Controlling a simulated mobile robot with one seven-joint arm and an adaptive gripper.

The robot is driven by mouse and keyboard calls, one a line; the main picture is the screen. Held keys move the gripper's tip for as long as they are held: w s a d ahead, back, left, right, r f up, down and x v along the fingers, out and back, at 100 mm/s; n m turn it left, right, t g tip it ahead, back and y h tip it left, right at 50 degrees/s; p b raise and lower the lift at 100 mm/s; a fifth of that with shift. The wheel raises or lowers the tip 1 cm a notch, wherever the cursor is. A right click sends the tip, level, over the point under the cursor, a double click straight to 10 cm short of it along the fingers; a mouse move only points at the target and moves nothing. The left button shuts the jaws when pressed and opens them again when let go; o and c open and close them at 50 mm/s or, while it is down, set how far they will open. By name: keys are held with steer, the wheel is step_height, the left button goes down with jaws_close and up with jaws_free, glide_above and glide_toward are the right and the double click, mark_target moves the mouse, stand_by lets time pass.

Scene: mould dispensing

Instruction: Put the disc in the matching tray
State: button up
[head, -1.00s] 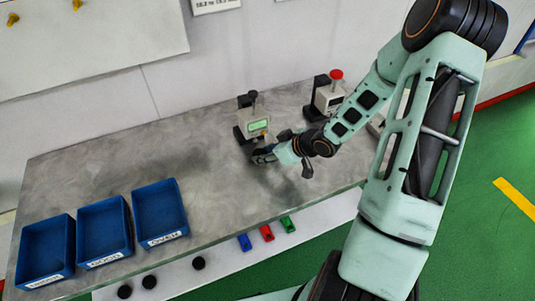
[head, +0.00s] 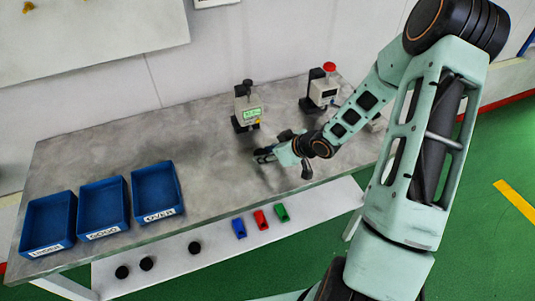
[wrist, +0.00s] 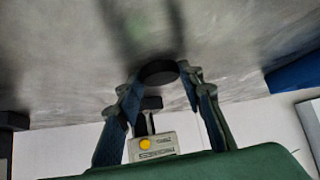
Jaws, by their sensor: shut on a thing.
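My gripper (wrist: 160,85) is shut on a dark round disc (wrist: 158,72), held between its fingertips. In the head view my gripper (head: 263,155) is above the grey table, in front of the gauge; the disc is hard to make out there. The gauge (head: 247,108) has a lit green display, too small to read, and a yellow button; it also shows in the wrist view (wrist: 152,146). Three blue trays stand at the table's left: the UNDER tray (head: 47,249), the GOOD tray (head: 103,232) and the OVER tray (head: 160,214). The visible tray insides look empty.
A second device with a red top (head: 323,90) stands at the back right. Below the front edge, a white shelf (head: 218,250) holds several black discs and a blue, a red and a green piece. The table between trays and gauge (head: 195,150) is clear.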

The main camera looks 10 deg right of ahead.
steer(key=o, duration=1.2)
steer(key=v, duration=1.2)
